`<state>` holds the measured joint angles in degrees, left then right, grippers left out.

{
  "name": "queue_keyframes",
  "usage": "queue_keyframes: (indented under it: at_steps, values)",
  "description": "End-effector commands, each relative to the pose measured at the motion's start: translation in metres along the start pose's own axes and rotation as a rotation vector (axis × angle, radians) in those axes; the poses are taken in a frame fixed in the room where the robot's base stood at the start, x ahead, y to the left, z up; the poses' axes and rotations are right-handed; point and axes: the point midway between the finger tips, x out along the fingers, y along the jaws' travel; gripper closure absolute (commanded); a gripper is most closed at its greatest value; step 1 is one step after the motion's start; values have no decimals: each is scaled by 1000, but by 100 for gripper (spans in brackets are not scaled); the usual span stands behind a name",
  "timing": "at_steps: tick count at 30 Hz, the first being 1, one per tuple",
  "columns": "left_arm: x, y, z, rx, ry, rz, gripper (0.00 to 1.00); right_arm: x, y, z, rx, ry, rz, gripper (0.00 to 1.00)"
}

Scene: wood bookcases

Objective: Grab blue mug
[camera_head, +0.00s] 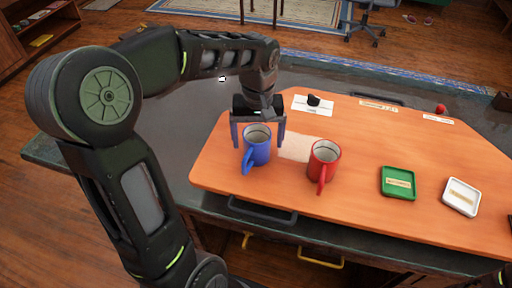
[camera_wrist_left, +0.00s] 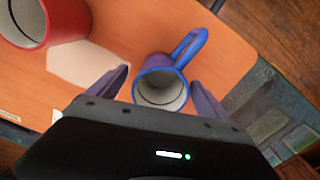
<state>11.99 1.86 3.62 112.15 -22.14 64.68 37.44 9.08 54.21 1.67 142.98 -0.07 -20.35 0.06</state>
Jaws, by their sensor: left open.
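The blue mug (camera_head: 258,148) stands upright on the left part of the orange board, its handle toward the front left. In the left wrist view the blue mug (camera_wrist_left: 166,82) sits between the two fingers, with its handle at the upper right. My left gripper (camera_head: 258,143) is open above and around the mug, one finger on each side. In the left wrist view my left gripper (camera_wrist_left: 160,88) shows gaps between its fingers and the mug. My right gripper is not in view.
A red mug (camera_head: 323,162) stands close to the right. A green coaster (camera_head: 398,194) and a white coaster (camera_head: 461,208) lie further right. A pale patch (camera_head: 299,149) lies between the mugs. A dark knob (camera_head: 313,100) and a red ball (camera_head: 440,108) are at the back.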

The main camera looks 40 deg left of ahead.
Motion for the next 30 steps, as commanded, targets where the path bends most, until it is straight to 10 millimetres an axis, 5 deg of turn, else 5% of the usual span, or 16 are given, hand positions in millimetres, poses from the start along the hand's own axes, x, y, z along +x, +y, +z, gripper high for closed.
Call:
queue_keyframes:
  at_steps: [9,27,30]
  values:
    - [39,-2,2,-1,-1,-1,11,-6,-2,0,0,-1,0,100]
    - [40,-2,2,-1,0,0,11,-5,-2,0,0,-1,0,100]
    - [40,-2,2,-1,0,0,19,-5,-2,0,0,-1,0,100]
